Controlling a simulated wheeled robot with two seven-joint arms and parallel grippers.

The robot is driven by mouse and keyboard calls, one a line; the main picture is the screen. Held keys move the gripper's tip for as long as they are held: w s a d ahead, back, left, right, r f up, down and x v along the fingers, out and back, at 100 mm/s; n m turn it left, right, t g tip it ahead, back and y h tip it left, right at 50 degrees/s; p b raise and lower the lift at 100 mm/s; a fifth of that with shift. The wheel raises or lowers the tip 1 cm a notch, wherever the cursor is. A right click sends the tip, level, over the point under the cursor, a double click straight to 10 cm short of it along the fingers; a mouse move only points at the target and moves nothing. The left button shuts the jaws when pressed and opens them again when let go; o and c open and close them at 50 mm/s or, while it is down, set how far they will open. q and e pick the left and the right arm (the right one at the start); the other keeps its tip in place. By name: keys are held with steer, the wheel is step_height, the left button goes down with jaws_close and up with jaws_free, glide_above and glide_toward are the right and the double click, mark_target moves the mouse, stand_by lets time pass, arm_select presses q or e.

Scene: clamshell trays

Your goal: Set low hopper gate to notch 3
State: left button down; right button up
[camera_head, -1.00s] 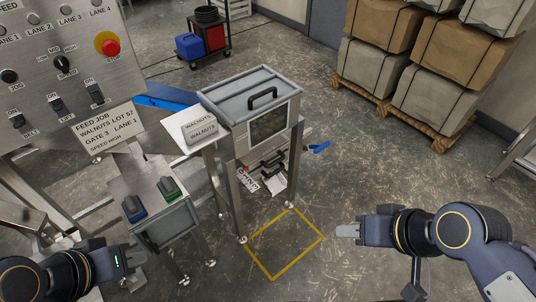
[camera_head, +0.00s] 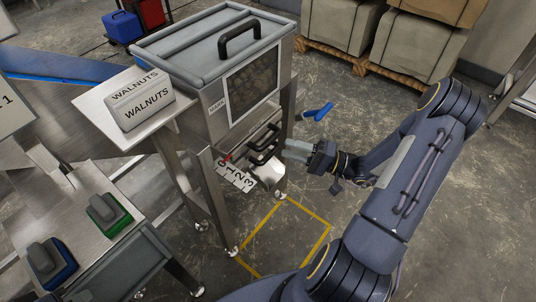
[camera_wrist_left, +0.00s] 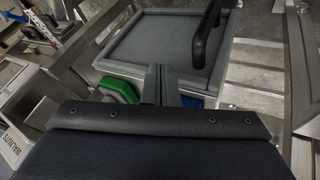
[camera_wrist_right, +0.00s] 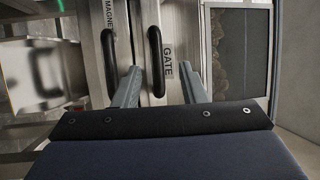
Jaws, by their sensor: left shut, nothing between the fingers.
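The low hopper (camera_head: 215,95) has two black handles on its front. The upper is the gate handle (camera_head: 263,138), labelled GATE in the right wrist view (camera_wrist_right: 155,55); the lower is the magnet handle (camera_head: 266,157). A white notch scale (camera_head: 236,174) reads 0 to 3, with a small red pointer (camera_head: 227,157) by the 0 end. My right gripper (camera_head: 290,150) is open just right of the handles. In the right wrist view its fingers stand either side of the gate handle, with no clear grip. My left gripper (camera_wrist_left: 160,84) is shut and empty; the head view does not show it.
A blue handle (camera_head: 318,112) is behind my right gripper. Yellow floor marking (camera_head: 310,245) lies below.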

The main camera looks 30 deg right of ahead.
mark_target(269, 140)
steer(key=shift+t, duration=0.3)
steer(key=x, duration=0.4)
steer(key=b+x, duration=0.1)
steer(key=x, duration=0.2)
steer(key=shift+w+f, duration=0.3)
jaws_close()
steer(key=shift+s+d, duration=0.1)
steer(key=shift+s, duration=0.05)
